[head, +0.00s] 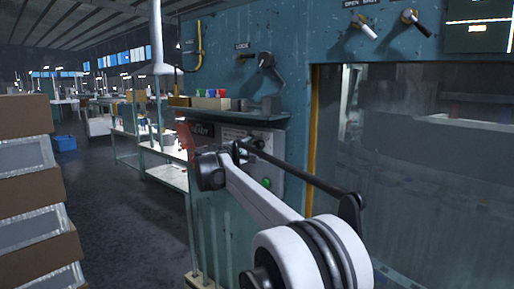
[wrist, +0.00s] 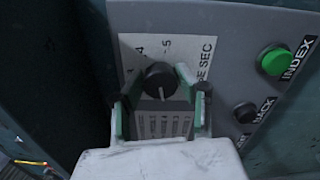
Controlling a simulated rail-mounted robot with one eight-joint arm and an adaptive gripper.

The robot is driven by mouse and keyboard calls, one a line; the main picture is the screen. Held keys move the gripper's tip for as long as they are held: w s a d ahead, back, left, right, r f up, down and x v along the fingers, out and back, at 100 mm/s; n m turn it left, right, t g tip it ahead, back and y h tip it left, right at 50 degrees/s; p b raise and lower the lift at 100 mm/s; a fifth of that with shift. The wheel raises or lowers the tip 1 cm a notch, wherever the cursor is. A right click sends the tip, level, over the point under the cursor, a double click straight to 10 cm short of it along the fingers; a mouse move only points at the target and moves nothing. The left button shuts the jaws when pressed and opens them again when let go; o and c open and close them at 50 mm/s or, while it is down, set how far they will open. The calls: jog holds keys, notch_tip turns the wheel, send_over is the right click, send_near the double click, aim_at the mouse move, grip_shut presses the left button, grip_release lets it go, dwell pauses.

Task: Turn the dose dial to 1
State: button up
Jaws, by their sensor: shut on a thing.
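The dose dial (wrist: 158,76) is a round black knob with a pale pointer line, on a light scale plate (wrist: 133,60) in the wrist view. The pointer line lies toward the lower part of the knob in the picture. The plate shows 4, 5 and part of a word ending in "SE SEC"; other marks are covered or unreadable, and I see no 1. My gripper (wrist: 156,90) has its green-edged fingers on both sides of the dial and is shut on it. In the head view my gripper (head: 242,150) is at the control panel (head: 275,146), and the dial is hidden.
A green INDEX button (wrist: 274,61) and a black button (wrist: 245,112) sit on the panel to the right of the dial. A shelf with small coloured items (head: 215,100) is above the panel. Stacked boxes (head: 35,190) stand at the left; the floor (head: 120,215) between is clear.

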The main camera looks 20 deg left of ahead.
jog(key=o, duration=1.1)
jog(key=shift+o, duration=0.2)
jog(key=shift+s, duration=0.15)
jog(key=v, duration=1.1)
jog(key=shift+s+a, duration=0.2)
jog(key=shift+s, duration=0.15)
